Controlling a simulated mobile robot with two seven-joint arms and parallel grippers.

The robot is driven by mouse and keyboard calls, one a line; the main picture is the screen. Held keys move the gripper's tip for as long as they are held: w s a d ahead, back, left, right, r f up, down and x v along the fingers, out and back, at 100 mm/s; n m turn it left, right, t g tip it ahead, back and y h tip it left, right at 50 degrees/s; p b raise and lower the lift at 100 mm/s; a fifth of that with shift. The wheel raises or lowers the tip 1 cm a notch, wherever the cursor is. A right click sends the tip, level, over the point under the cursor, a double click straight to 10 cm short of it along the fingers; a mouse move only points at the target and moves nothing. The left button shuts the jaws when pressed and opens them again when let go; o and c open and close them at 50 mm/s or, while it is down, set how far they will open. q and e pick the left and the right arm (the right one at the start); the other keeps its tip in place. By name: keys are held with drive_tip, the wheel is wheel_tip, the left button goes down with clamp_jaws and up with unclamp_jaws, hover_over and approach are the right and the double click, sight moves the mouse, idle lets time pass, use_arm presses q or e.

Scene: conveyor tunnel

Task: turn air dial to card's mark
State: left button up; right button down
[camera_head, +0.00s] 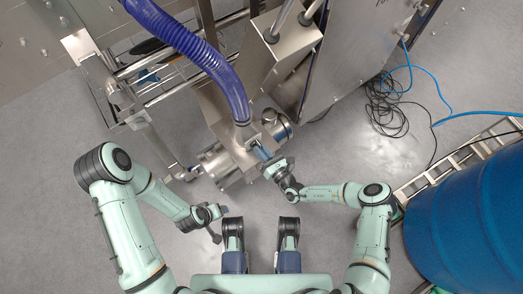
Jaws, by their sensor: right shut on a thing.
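My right gripper (265,156) reaches from the right to the front of a steel machine unit (222,166), below the purple ribbed hose (215,65). It is shut on a small part there, which I take to be the air dial; the jaws and wrist hide most of it. The dial's pointer and scale are too small to read. I cannot make out the card or its mark. My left gripper (219,221) hangs over the floor at lower left, apart from the unit; its jaws are too small to tell whether they are open.
A large blue drum (470,225) stands at the right beside a ladder-like metal frame (455,165). Black and blue cables (388,112) lie on the floor at upper right. Steel rails (165,75) and panels fill the upper left. Grey floor is clear around my arms.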

use_arm(q)
drive_tip(key=shift+s+d+r, duration=0.1)
drive_tip(key=shift+s+r, duration=0.05)
drive_tip(key=shift+s, duration=0.05)
use_arm(e)
drive_tip(key=shift+m, duration=1.1)
drive_tip(key=shift+f, duration=0.1)
drive_tip(key=c, duration=1.1)
unclamp_jaws()
drive_tip(key=shift+d, duration=0.1)
use_arm(q)
drive_tip(key=s+d+r+g+p, duration=0.1)
drive_tip(key=s+d+r+p, duration=0.1)
drive_tip(key=s+r+p, duration=0.1)
drive_tip(key=shift+s+d+r+h, duration=0.15)
drive_tip(key=shift+s+h, duration=0.25)
drive_tip(key=shift+s, duration=0.4)
use_arm(e)
drive_tip(key=v, duration=1.3)
drive_tip(key=shift+s, duration=0.2)
drive_tip(key=shift+d, duration=0.1)
